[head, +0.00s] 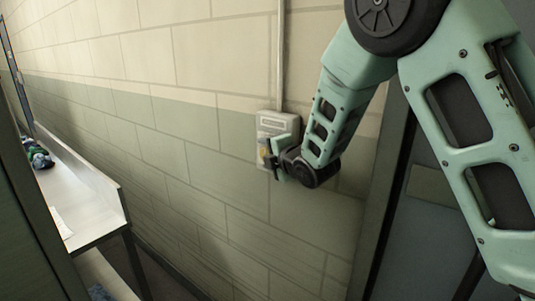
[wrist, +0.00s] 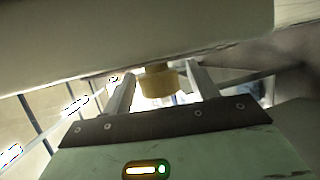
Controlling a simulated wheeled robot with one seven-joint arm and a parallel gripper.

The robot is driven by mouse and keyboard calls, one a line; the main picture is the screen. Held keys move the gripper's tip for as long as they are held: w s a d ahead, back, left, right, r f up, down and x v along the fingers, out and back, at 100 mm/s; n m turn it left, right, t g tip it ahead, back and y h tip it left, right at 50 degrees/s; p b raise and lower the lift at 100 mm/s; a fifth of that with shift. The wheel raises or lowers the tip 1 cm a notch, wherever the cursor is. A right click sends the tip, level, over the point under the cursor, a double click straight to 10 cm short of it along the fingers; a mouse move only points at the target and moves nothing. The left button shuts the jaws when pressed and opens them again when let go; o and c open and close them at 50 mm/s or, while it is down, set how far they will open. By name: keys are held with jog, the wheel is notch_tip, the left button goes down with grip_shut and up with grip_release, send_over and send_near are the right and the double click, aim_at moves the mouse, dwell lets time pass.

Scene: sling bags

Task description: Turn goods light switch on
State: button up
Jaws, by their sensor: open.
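The goods light switch is a pale grey wall box (head: 278,123) with a label on its upper part, partly hidden by my gripper in the head view. A yellowish part shows on its lower left face. In the wrist view a yellow-tan switch knob (wrist: 159,84) sticks out from the pale box. My gripper (head: 266,164) is at the lower front of the box. In the wrist view its two fingers (wrist: 163,88) are apart, one on each side of the knob, with visible gaps. Whether the knob is turned on cannot be seen.
A conduit (head: 281,60) runs up the block wall (head: 140,115) from the box. A dark door frame (head: 385,190) stands to the right. A white counter (head: 75,190) with small dark items is at the left. The wall between is clear.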

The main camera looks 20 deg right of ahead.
jog(key=c, duration=1)
